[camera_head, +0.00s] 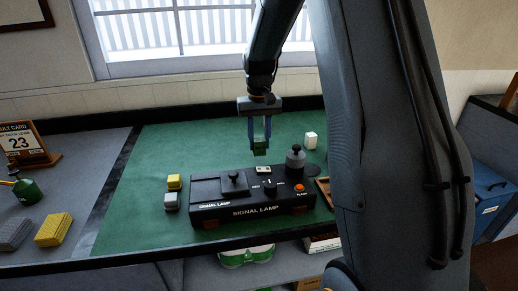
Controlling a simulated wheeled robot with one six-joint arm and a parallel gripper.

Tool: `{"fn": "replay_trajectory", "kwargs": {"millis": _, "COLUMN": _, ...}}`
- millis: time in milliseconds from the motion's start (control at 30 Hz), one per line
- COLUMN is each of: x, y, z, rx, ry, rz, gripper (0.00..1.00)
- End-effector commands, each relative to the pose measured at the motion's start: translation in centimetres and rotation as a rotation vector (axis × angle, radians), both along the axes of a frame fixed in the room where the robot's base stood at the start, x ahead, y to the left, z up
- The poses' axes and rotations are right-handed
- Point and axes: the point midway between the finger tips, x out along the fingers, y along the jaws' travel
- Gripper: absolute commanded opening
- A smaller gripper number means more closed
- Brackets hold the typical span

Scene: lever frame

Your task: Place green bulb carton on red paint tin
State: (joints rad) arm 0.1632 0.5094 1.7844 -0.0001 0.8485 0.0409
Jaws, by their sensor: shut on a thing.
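My gripper (260,139) points down above the green mat, behind the signal lamp unit. It is shut on a small green block, which looks like the green bulb carton (260,147). The carton shows between and just below the two blue fingers. It appears held above the mat, but its exact height is hard to tell. I cannot make out a red paint tin in this view. My arm covers part of the right side.
The black signal lamp unit (255,210) stands at the mat's front, with a grey knob and an orange button.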

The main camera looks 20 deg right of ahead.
Motion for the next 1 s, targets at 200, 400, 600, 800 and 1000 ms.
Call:
{"fn": "replay_trajectory", "kwargs": {"millis": 200, "x": -0.1, "y": 0.2, "z": -1.9, "rx": 0.0, "ry": 0.002, "rz": 0.002, "gripper": 0.09}}
{"fn": "replay_trajectory", "kwargs": {"millis": 400, "x": 0.0, "y": 0.2, "z": -3.9, "rx": 0.0, "ry": 0.0, "rz": 0.004, "gripper": 0.09}}
{"fn": "replay_trajectory", "kwargs": {"millis": 600, "x": 0.0, "y": 0.3, "z": -4.0, "rx": 0.0, "ry": -0.001, "rz": 0.004, "gripper": 0.09}}
{"fn": "replay_trajectory", "kwargs": {"millis": 800, "x": 0.1, "y": 0.3, "z": -4.2, "rx": 0.0, "ry": -0.001, "rz": 0.004, "gripper": 0.42}}
{"fn": "replay_trajectory", "kwargs": {"millis": 1000, "x": 0.0, "y": 0.3, "z": -4.2, "rx": 0.0, "ry": -0.001, "rz": 0.004, "gripper": 0.49}}
